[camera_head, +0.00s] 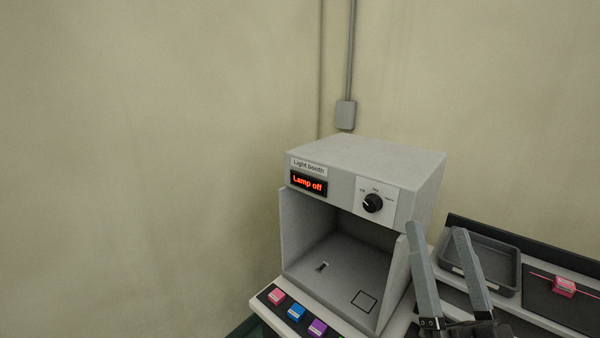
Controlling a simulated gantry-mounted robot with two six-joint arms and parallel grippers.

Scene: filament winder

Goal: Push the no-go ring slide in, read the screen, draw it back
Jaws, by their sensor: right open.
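My right gripper (437,232) is at the lower right, open and empty, its two grey fingers pointing up beside the right wall of the light booth. A small screen (309,183) on the booth reads "Lamp off" in red letters. I cannot make out a part marked as the no-go ring slide. A pink block (564,286) with a thin pink line through it sits on a dark panel at the right edge; I cannot tell what it is. My left gripper is not in view.
The grey light booth (385,155) has a black knob (373,203) and an open, empty bay. A grey tray (508,264) stands behind my right gripper. Bare wall fills the left.

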